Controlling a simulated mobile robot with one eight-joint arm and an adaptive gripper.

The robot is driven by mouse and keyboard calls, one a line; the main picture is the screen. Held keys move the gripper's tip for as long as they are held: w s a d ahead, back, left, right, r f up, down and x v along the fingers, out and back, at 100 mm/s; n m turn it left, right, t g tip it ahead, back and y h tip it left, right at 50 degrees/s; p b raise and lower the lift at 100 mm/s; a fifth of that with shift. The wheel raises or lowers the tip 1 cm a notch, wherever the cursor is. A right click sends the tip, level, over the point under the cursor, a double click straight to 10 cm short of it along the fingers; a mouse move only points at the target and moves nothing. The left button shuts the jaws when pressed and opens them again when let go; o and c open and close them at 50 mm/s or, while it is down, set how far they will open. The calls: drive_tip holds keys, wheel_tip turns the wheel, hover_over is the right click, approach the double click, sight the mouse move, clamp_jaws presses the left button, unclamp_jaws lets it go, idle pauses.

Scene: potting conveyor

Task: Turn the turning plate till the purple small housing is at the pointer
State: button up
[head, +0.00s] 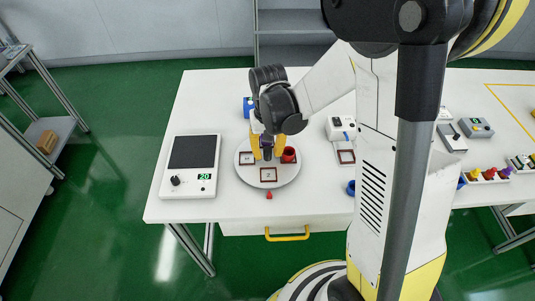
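The turning plate (268,184) is a round white disc on the white table. The small red pointer (269,195) lies at the plate's front edge, beside the front square, which looks empty. My gripper (267,156) points down over the back middle of the plate, its yellow fingers apart. Something dark shows between them; I cannot tell whether it is the purple small housing or part of the gripper. The plate's back is hidden.
A scale-like device (190,166) with a dark top and green "20" display stands left. A blue object (248,106) is behind the gripper. A white device (341,128) and a blue ring (351,187) are right. Colored knobs (490,173) sit far right.

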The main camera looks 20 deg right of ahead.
drive_tip(key=shift+c, duration=0.2)
clamp_jaws()
